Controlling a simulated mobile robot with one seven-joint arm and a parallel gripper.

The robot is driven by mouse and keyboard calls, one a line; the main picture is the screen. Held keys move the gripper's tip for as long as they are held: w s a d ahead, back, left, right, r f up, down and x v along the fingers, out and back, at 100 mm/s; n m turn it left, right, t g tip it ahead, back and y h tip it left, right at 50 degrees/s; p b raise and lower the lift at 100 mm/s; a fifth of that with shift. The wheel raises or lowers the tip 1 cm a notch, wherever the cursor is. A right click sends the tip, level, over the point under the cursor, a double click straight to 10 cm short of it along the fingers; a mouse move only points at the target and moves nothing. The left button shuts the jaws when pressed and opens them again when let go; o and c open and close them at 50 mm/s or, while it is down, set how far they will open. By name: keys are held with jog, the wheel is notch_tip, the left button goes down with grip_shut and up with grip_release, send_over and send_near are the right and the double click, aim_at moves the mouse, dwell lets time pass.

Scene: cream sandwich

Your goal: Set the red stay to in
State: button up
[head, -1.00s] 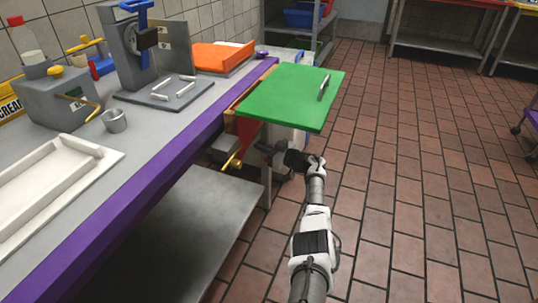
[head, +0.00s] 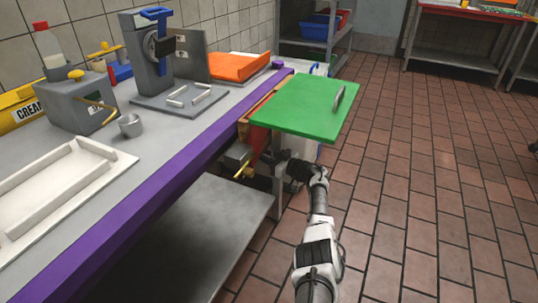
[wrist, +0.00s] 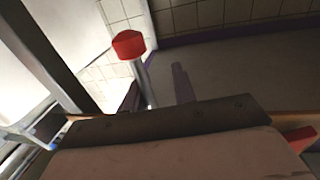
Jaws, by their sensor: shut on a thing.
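The red stay (head: 261,147) is an upright, narrow red piece under the near left corner of the green flap (head: 305,102), beside the counter's purple edge. The flap stands out level from the counter end, with a grey handle on top. My gripper (head: 279,165) is below the flap, at the lower part of the stay, shut on it; the contact is small and dark in the head view. In the wrist view a pale brown block fills the bottom, and a red piece (wrist: 299,138) shows at its right edge. My fingertips cannot be made out there.
A yellow-tipped rod (head: 241,173) sticks out left of the stay. A metal lower shelf (head: 205,235) and a table leg are close by. A red knob on a post (wrist: 128,44) shows in the wrist view. The tiled floor (head: 430,190) on the right is clear.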

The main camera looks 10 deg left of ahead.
jog(key=shift+o, duration=1.2)
jog(key=shift+s+a+f, duration=0.1)
jog(key=shift+s+a, duration=0.05)
jog(key=shift+a, duration=0.1)
jog(key=shift+w+d, duration=0.2)
jog(key=shift+d, duration=0.05)
jog(key=p+v, duration=0.3)
jog(key=v, duration=1)
jog(key=shift+s+d, duration=0.3)
